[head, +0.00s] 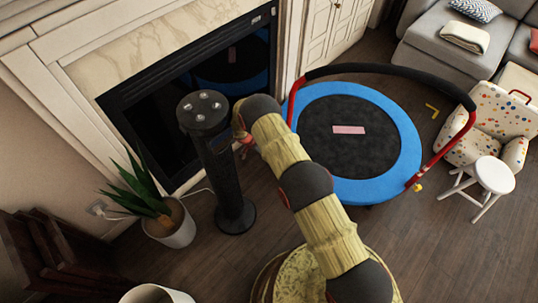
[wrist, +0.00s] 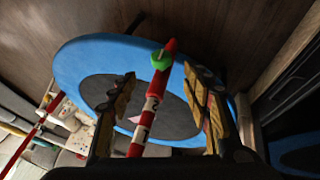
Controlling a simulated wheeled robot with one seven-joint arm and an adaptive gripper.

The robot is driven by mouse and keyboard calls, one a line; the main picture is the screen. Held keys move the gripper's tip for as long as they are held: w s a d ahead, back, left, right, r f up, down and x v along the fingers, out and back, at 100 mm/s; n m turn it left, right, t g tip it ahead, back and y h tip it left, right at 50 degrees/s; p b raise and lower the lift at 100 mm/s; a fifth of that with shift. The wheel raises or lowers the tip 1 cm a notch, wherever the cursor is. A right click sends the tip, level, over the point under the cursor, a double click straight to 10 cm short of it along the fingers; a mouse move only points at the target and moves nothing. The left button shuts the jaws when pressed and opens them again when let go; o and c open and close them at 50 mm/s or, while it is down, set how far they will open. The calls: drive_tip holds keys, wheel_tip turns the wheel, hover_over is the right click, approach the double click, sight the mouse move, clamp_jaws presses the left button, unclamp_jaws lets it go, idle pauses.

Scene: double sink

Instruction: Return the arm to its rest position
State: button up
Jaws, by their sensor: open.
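My arm (head: 303,185) reaches from the lower right of the head view up toward the fireplace, bent at its joints. Its end is near the black tower (head: 225,160), and the arm mostly hides my gripper there. In the wrist view my gripper (wrist: 160,74) has its two fingers well apart. A red post with white marks (wrist: 150,103) and a green piece near its tip shows between the fingers. It looks like part of the trampoline frame, and I cannot tell whether it lies between the fingers or beyond them. No finger visibly touches it.
The blue-rimmed trampoline (head: 404,165) stands right of my arm, with a black-and-red handlebar. A fireplace (head: 190,85) is behind the tower. A potted plant (head: 172,222) stands at left. A white stool (head: 494,175), spotted armchair (head: 490,115) and grey sofa (head: 435,45) are at right.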

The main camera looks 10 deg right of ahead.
idle(0.4)
